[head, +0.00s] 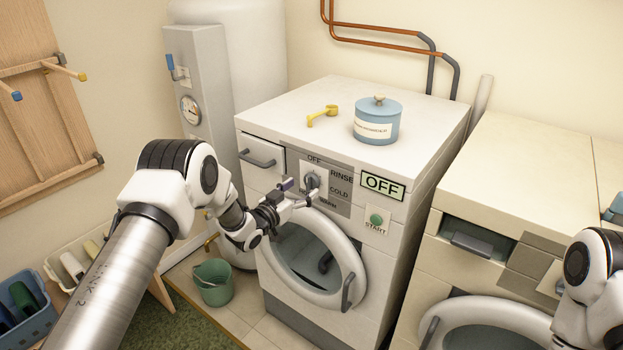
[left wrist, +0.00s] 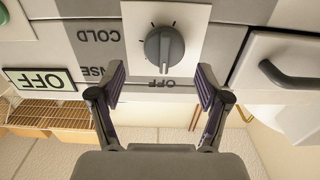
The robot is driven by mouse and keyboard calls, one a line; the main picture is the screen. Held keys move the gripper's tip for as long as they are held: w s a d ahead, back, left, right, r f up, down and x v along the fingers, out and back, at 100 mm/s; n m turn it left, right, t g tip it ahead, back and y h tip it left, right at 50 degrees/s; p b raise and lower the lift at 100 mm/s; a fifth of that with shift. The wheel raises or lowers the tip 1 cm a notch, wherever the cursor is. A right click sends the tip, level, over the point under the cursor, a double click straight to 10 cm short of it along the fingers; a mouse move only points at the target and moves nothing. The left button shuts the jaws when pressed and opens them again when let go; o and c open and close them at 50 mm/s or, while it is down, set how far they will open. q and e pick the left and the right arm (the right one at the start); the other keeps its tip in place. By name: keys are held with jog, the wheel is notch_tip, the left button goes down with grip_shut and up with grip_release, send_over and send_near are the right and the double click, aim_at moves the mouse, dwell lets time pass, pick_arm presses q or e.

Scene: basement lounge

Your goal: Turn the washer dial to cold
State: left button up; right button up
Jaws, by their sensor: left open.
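The white washer (head: 262,125) stands in the middle of the head view. Its grey dial (head: 312,181) sits on a pale plate among the labels OFF, RINSE, COLD and WARM. The dial's ridge is roughly upright; I cannot tell for certain which label it marks. My left gripper (head: 297,194) is open just in front of the dial. In the left wrist view, upside down, the dial (left wrist: 165,48) lies ahead of and between the open fingers (left wrist: 160,85), apart from them. The COLD label (left wrist: 98,36) is to its left there. My right gripper is out of view.
The washer's display (head: 383,185) reads OFF, above a green START button (head: 376,220). The round door (head: 352,262) is below. A yellow scoop (head: 322,115) and blue canister (head: 377,121) sit on top. A second machine (head: 530,165) stands right; a green bucket (head: 212,283) is on the floor.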

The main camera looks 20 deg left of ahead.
aim_at(308, 186)
pick_arm(q)
jog(key=x, duration=0.3)
jog(key=shift+w+a, duration=0.3)
jog(key=shift+w, duration=0.05)
jog(key=shift+w+d, duration=0.1)
jog(key=shift+d, duration=0.15)
jog(key=c, duration=1.1)
jog(key=shift+f+m+b, duration=0.2)
jog(key=shift+m+b, duration=0.95)
jog(key=shift+m, duration=0.05)
jog(key=m+b, duration=0.4)
jog(key=b, duration=0.1)
jog(key=m+b, duration=0.4)
jog(key=m, duration=0.1)
jog(key=m+b, duration=0.5)
jog(key=shift+d+f+b, duration=0.15)
jog(key=shift+f+b, duration=0.15)
jog(key=shift+r+m+b, duration=0.15)
jog(key=shift+m+b, duration=1.45)
jog(key=shift+m, duration=0.1)
